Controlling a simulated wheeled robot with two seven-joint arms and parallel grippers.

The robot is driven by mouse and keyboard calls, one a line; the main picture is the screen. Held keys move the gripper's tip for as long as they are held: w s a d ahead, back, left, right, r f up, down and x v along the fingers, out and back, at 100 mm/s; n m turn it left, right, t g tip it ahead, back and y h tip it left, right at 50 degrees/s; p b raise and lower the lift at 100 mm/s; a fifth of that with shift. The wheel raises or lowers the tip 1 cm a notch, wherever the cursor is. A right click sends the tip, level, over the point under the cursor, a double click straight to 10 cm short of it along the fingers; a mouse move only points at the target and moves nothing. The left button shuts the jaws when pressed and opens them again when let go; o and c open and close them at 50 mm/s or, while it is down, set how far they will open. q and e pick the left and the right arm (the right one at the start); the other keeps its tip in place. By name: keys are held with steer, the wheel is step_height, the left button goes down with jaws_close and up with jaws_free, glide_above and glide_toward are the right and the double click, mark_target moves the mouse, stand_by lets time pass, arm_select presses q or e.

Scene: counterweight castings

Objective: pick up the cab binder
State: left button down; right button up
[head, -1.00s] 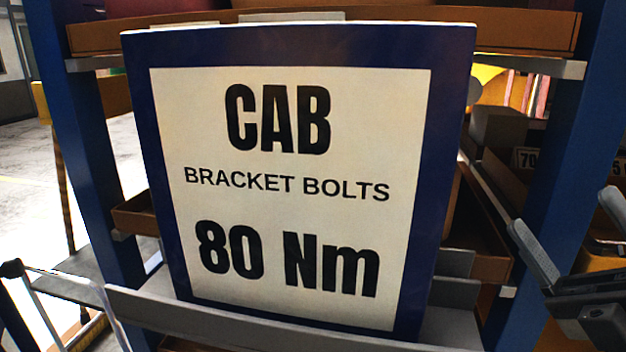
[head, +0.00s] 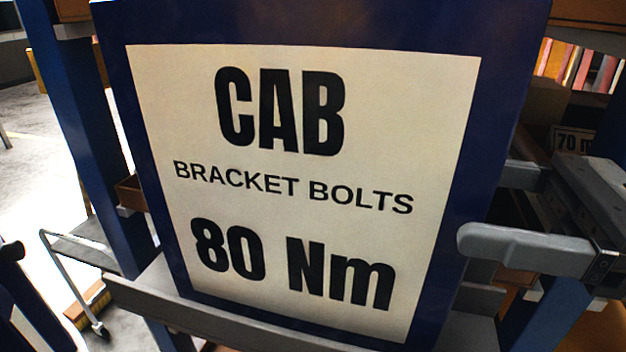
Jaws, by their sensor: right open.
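The cab binder (head: 300,190) is a dark blue binder with a large cream label reading "CAB BRACKET BOLTS 80 Nm". It stands nearly upright, slightly tilted in the picture, behind the grey lip of a shelf, and fills the middle of the head view. My right gripper (head: 485,207) is open at the binder's right edge. Its nearer finger overlaps the front of the blue border; the other finger shows farther back, beside or behind the edge. I cannot tell whether either finger touches the binder.
A grey shelf lip (head: 140,292) runs along the binder's foot. A blue rack post (head: 95,150) stands to the left. A partly hidden label reading "70" (head: 573,140) shows behind my right gripper. Open floor (head: 25,150) lies at the far left.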

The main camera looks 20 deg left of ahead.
mark_target(413, 189)
steer(key=a+p, duration=0.2)
steer(key=a, duration=0.2)
steer(key=shift+a, duration=0.4)
steer(key=shift+a+f, duration=0.2)
steer(key=shift+a, duration=0.3)
steer(key=c, duration=1.4)
steer(key=shift+r, duration=0.15)
steer(key=shift+c, duration=1.1)
steer(key=shift+r, duration=0.1)
